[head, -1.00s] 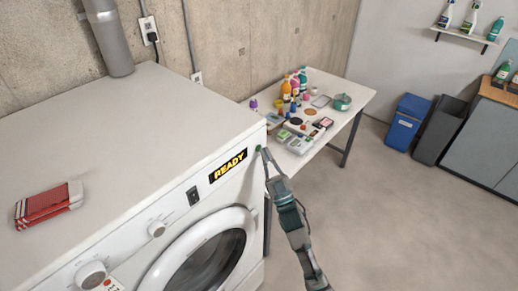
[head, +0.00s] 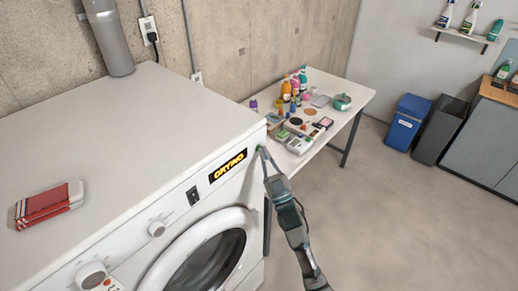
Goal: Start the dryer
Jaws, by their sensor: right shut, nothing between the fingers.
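The white dryer (head: 160,115) fills the left of the head view. Its display (head: 228,166) reads "DRYING" in yellow letters on black. A small green button (head: 258,149) sits to the right of the display, near the front's right corner. My right gripper (head: 263,151) is shut and empty, with its fingertips at the green button; they appear to touch it and partly cover it. The round door (head: 205,258) is shut. My left gripper is out of view.
A white table (head: 355,93) with bottles and small items stands behind and right of the dryer. A blue bin (head: 407,122) and a dark bin (head: 438,130) stand farther back. The floor on the right is clear.

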